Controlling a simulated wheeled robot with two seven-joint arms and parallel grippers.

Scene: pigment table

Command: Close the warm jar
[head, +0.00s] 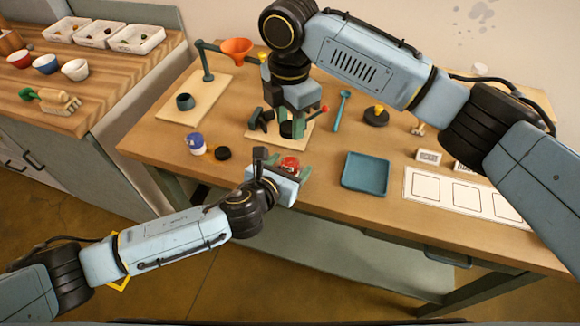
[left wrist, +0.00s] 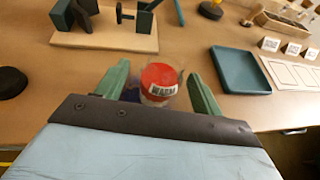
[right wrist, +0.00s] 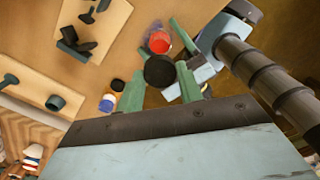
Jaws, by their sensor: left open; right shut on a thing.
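The warm jar (head: 289,162) is clear with red contents and stands uncovered near the table's front edge. Its label reads WARM in the left wrist view (left wrist: 160,80). My left gripper (head: 285,168) is open, with its green fingers on either side of the jar; I cannot tell whether they touch it. The right gripper holds the lid behind the jar, and the red jar (right wrist: 159,41) shows beyond the lid in the right wrist view.
A teal tray (head: 366,173) and a white sheet with squares (head: 419,184) lie to the right.

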